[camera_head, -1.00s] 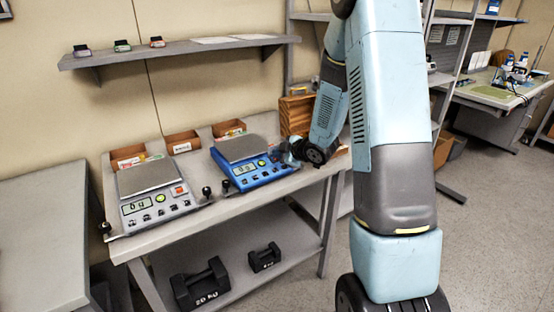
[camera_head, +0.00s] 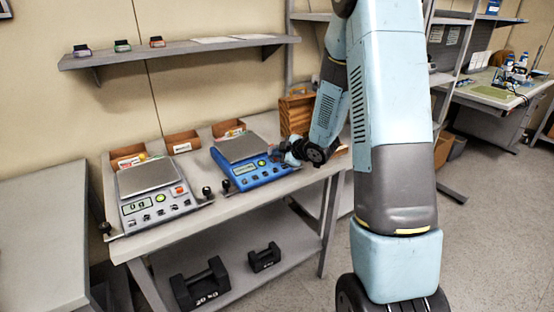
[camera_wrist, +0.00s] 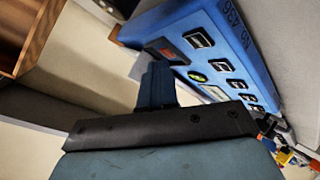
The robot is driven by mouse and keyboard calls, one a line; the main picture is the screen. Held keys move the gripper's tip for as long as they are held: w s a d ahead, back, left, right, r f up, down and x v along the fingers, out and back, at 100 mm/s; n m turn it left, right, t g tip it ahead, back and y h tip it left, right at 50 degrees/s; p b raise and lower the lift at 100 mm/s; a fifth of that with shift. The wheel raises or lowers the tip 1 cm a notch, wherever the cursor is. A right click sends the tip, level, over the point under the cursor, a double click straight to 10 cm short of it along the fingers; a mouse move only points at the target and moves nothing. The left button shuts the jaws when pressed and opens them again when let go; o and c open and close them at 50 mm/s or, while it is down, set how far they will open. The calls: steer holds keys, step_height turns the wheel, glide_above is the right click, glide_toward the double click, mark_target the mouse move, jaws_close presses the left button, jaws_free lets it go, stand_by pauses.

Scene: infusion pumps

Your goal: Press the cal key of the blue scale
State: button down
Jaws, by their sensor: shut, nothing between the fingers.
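The blue scale (camera_head: 262,178) sits on the right part of the bench, with a grey pan (camera_head: 240,148) and a front panel of keys and a display (camera_head: 244,169). In the wrist view its blue body (camera_wrist: 215,22) is tilted, with several dark keys, a yellow-green one (camera_wrist: 197,77) and a red one (camera_wrist: 165,48). Key labels are too small to read, so I cannot tell which is cal. My gripper (camera_wrist: 157,70) is shut and empty, its tips close to the panel near the red key; contact is unclear. In the head view my gripper (camera_head: 281,152) is at the scale's right end.
A grey scale (camera_head: 155,195) stands left of the blue one, with a dark knob (camera_head: 207,191) between them. Parts boxes (camera_head: 183,143) line the bench's back. A wooden box (camera_head: 295,115) stands behind my wrist. Black weights (camera_head: 200,284) lie on the lower shelf.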

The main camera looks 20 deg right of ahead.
mark_target(281, 166)
steer(key=shift+s+r, duration=0.1)
steer(key=shift+r, duration=0.35)
steer(key=shift+s+d+r, duration=0.1)
steer(key=shift+s+r, duration=0.1)
steer(key=shift+r, duration=0.6)
steer(key=shift+s+d+r, duration=0.1)
steer(key=shift+s+r, duration=0.15)
steer(key=shift+r, duration=0.55)
steer(key=shift+s+d+r, duration=0.1)
steer(key=shift+s+r, duration=0.1)
steer(key=shift+r, duration=0.6)
steer(key=shift+r, duration=0.1)
